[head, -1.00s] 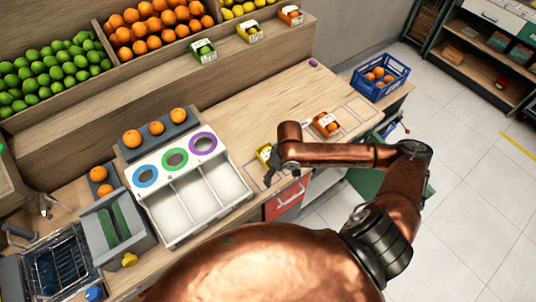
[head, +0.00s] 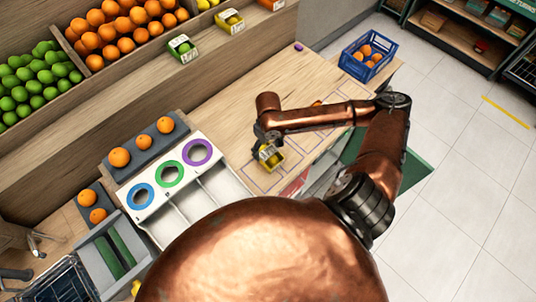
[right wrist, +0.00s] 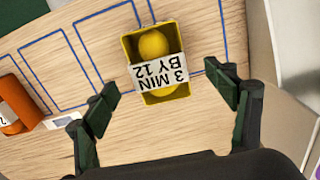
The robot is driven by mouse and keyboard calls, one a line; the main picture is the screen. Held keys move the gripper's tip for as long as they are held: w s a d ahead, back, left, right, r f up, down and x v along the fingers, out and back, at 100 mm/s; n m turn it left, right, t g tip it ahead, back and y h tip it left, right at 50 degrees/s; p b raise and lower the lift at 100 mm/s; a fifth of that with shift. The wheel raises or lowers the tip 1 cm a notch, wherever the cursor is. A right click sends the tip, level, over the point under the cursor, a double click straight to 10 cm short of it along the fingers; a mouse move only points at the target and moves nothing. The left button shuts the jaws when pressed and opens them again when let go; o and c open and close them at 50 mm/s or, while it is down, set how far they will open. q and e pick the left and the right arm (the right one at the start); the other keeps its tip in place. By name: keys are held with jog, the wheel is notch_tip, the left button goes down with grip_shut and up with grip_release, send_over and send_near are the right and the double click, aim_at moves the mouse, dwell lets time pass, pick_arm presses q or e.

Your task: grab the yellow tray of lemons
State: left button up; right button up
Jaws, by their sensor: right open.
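The yellow tray (right wrist: 128,48) lies on the wooden counter with yellow lemons (right wrist: 154,44) in it. A white label reading "3 MIN BY 12" crosses it. My right gripper (right wrist: 161,84) is open and empty, its two fingers apart on either side of the tray's near end in the right wrist view, with gaps to both sides. In the head view the right gripper (head: 266,145) is over the yellow tray (head: 277,163) and partly hides it. My left gripper is not in view.
An orange tray (right wrist: 12,105) lies to the left in the right wrist view. Blue outlined rectangles mark the counter. The white sorter (head: 145,201) with coloured rings stands left of the gripper in the head view. A blue crate (head: 367,57) of oranges is at the counter's far end.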

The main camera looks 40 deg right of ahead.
aim_at(268, 151)
notch_tip(268, 151, down, 5)
jog(key=shift+w+d+r, duration=0.1)
jog(key=shift+w, duration=0.1)
jog(key=shift+c, duration=0.7)
jog(key=c, duration=1.2)
